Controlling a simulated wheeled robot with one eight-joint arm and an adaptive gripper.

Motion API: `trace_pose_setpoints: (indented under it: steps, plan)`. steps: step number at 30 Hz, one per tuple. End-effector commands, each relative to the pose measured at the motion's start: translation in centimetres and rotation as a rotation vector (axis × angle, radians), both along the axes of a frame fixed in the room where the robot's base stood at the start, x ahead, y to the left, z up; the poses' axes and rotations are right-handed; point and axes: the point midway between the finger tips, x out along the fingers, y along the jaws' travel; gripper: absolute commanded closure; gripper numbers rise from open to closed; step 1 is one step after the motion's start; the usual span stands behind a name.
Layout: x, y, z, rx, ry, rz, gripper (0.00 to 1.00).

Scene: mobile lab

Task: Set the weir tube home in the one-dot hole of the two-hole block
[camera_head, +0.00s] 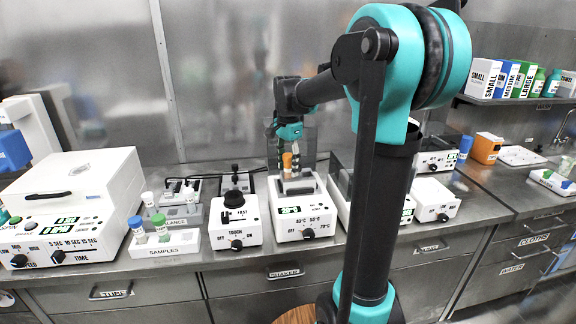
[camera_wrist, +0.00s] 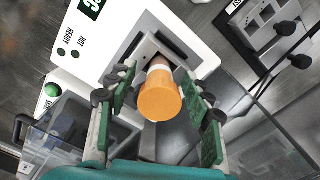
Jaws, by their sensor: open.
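An orange-capped tube (camera_head: 287,160) stands upright in the grey metal block (camera_head: 298,185) on top of a white heater unit marked with temperatures. I cannot read a name on the tube, and the block's dots and second hole cannot be made out. In the wrist view the orange cap (camera_wrist: 160,97) lies between the two green-padded fingers, with a white band below it and the grey block (camera_wrist: 148,47) behind. My gripper (camera_head: 289,146) is open above and around the cap. Clear gaps show at both sides of the cap.
A white samples rack (camera_head: 165,243) with several capped tubes is at the left, beside a large white lidded machine (camera_head: 75,190). A white touch-switch mixer (camera_head: 235,220) stands close left of the heater, and other instruments stand right.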

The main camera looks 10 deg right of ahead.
Motion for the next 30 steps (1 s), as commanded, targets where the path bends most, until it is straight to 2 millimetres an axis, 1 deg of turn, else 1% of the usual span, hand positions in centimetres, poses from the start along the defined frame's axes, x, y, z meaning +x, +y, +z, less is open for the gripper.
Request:
trace_pose_setpoints:
  steps: [4, 7, 11, 15, 21, 25, 30]
  plan:
    - [0.0, 0.0, 0.2, 0.000, 0.000, 0.000, 0.50]
    - [0.0, 0.0, 1.1, 0.000, 0.000, 0.000, 0.50]
    - [-0.1, 0.0, 3.3, 0.000, 0.000, 0.000, 0.50]
    - [0.0, 0.0, 6.3, 0.000, 0.000, 0.000, 0.50]
    - [0.0, 0.0, 10.0, 0.000, 0.000, 0.000, 0.50]
    - [0.0, 0.0, 11.5, 0.000, 0.000, 0.000, 0.50]
    - [0.0, 0.0, 12.3, 0.000, 0.000, 0.000, 0.50]
